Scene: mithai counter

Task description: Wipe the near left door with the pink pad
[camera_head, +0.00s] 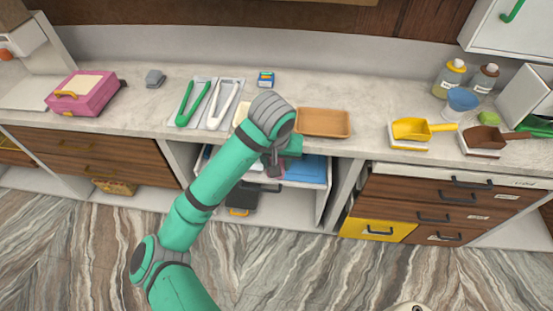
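My gripper (273,163) is in front of the open bay under the counter, below the counter edge. My own green arm hides much of it, so its fingers are hard to make out. A small dull-pink piece (275,172) shows right at the fingertips. It may be the pink pad, but I cannot tell whether it is gripped. I cannot pick out the near left door with certainty. Brown wood fronts (95,158) with yellow handles lie left of the bay, and a white cabinet door (515,35) with a green handle is at the upper right.
The counter holds a pink box (84,93), green tongs (192,103), white tongs (222,104), a wooden tray (323,123), a yellow scoop (412,129) and bottles (452,76). Blue and black items fill the bay. A drawer unit (433,196) stands right. The floor in front is mostly clear.

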